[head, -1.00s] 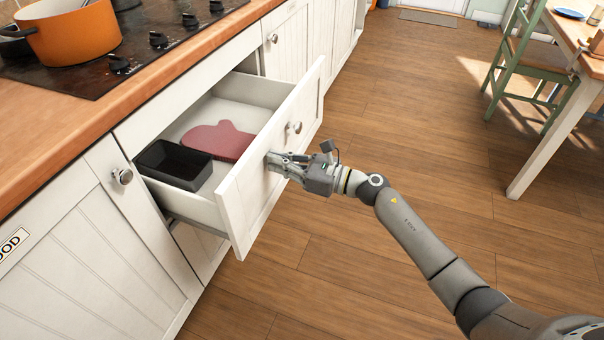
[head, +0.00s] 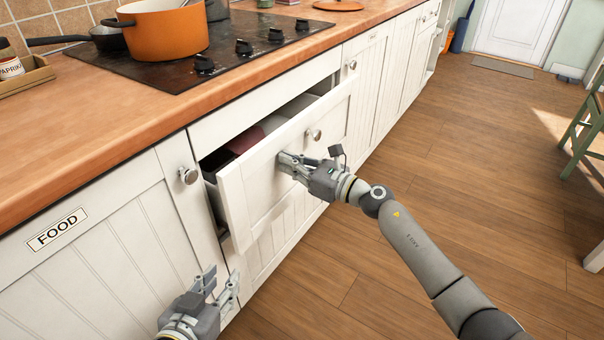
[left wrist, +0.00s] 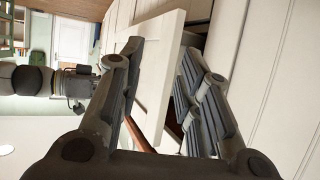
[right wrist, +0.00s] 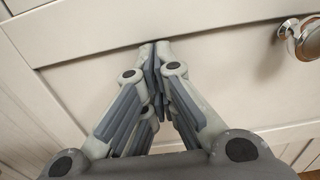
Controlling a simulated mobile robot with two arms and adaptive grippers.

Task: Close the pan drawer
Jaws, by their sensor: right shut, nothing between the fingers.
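The white pan drawer (head: 255,195) stands partly open below the hob, its front panel jutting out with a narrow dark gap above it. Part of a dark red item (head: 246,139) shows inside. My right gripper (head: 284,163) is shut and empty, its tips against or very near the drawer front, left of the round knob (head: 314,134). In the right wrist view the shut fingertips (right wrist: 155,50) meet the front panel (right wrist: 85,85). My left gripper (head: 222,284) is low, left of the drawer. In the left wrist view its fingers (left wrist: 160,50) are apart, the drawer's edge (left wrist: 160,70) beyond and between them.
The wooden worktop (head: 110,125) carries the hob (head: 200,60) with an orange pot (head: 165,30). The FOOD cupboard door (head: 80,255) is left of the drawer. A green chair (head: 588,125) stands at the far right. The wooden floor (head: 480,150) is clear between.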

